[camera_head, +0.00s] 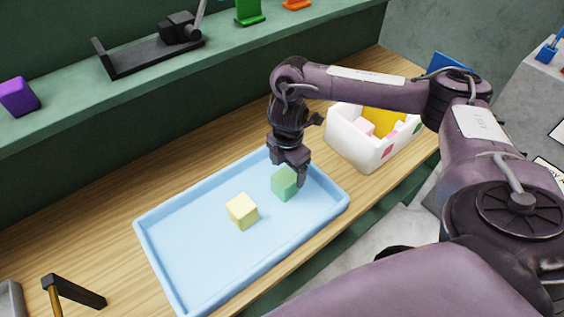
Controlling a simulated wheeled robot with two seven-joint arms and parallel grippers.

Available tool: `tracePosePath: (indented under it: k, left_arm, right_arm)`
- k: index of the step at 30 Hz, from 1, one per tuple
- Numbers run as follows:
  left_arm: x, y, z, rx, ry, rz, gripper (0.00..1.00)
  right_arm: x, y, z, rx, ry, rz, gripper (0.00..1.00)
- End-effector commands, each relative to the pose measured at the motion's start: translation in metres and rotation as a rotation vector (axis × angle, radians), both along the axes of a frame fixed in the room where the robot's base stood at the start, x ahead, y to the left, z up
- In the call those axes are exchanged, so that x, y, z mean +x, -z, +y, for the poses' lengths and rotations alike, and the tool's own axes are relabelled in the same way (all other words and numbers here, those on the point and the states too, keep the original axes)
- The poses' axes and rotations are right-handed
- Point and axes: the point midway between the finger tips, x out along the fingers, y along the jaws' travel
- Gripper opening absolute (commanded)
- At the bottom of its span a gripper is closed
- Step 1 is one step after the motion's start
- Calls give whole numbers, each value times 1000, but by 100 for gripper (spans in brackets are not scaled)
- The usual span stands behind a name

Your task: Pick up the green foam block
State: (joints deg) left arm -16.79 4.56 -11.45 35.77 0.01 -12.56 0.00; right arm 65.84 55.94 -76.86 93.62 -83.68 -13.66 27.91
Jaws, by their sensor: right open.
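The green foam block (284,186) sits in the right part of the light blue tray (184,268), which lies on the wooden table. My right gripper (291,171) points down at the green block from above, with its jaws open. One finger reaches down along the block's right side, and the gripper covers the block's upper part. I cannot tell whether the fingers touch it. My left gripper is not in view.
A pale yellow block (241,211) sits left of the green one in the tray. A white bin (366,153) with coloured pieces stands behind right. A green shelf at the back holds a purple block (18,97) and a black press (150,55).

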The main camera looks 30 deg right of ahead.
Motion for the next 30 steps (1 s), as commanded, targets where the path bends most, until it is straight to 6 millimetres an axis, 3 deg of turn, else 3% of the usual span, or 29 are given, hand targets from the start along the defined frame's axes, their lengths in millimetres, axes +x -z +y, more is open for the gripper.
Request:
tracePosePath:
  k: [6,8,13,21,30]
  left_arm:
    - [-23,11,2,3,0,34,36]
    - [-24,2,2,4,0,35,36]
    - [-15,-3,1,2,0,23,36]
    - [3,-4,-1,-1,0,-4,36]
    - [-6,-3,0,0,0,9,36]
  right_arm:
    - [-1,26,5,2,0,3,80]
    - [-1,31,7,0,0,5,80]
    - [0,53,7,0,1,1,80]
    - [0,58,7,0,-1,-1,80]
    - [0,58,7,0,-1,-1,43]
